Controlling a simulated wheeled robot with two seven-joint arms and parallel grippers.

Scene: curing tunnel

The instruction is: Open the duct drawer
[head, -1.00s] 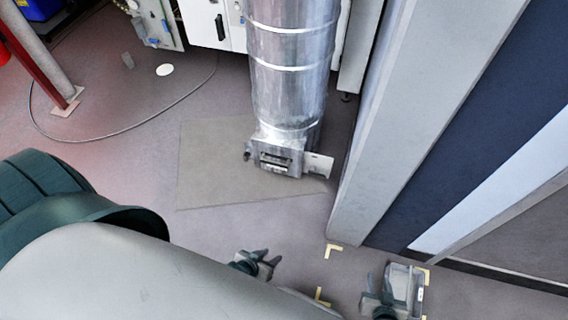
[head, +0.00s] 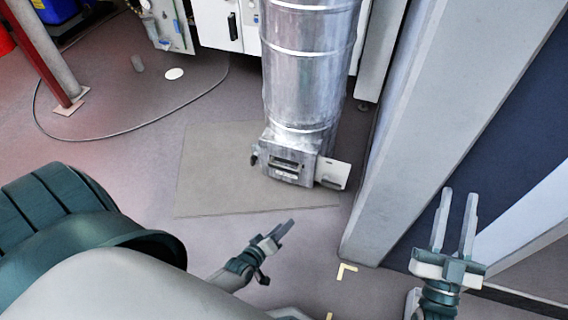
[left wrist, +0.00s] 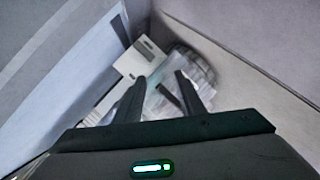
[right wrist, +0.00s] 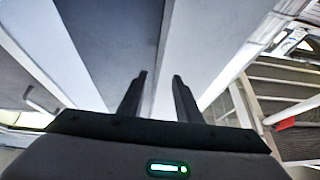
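The duct drawer (head: 288,170) is a small metal box front with a dark slotted handle, low on the silver duct (head: 308,70). A pale plate (head: 333,174) sticks out at its right side. I cannot tell whether the drawer is pulled out at all. My left gripper (head: 287,228) is open and empty, apart from the drawer and on the near side of it. In the left wrist view the silver duct (left wrist: 200,72) shows beyond the open fingers, which partly cover the drawer area. My right gripper (head: 457,208) is open and empty, to the right, in front of the wall panels.
A tall grey post (head: 425,130) stands right of the duct. A thin cable (head: 130,132) curves over the floor at left, near a red post (head: 48,62). A flat mat (head: 215,185) lies under the duct. The floor in front of it is clear.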

